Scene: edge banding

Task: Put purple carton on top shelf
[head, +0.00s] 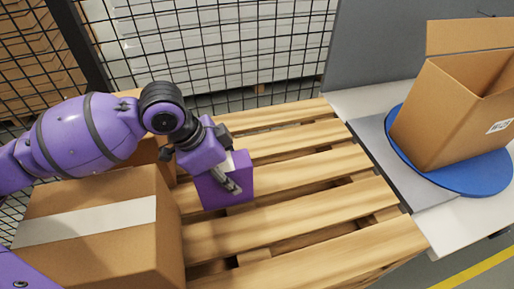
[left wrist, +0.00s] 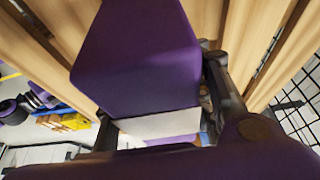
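The purple carton (head: 240,178) is at the left-middle of the wooden pallet in the head view. My left gripper (head: 226,176) comes down on it from the upper left, with a finger lying along its near side. In the left wrist view the purple carton (left wrist: 140,60) fills the space between the two fingers of my left gripper (left wrist: 160,95), which look closed on it. I cannot tell whether its bottom touches the pallet. The top shelf cannot be made out. My right gripper is not in view.
The slatted pallet (head: 310,205) is bare right of the carton. A large taped brown box (head: 95,235) stands on its left part. An open brown carton (head: 455,115) sits on a blue turntable (head: 480,178) at right. Black mesh fencing (head: 215,45) closes off the back.

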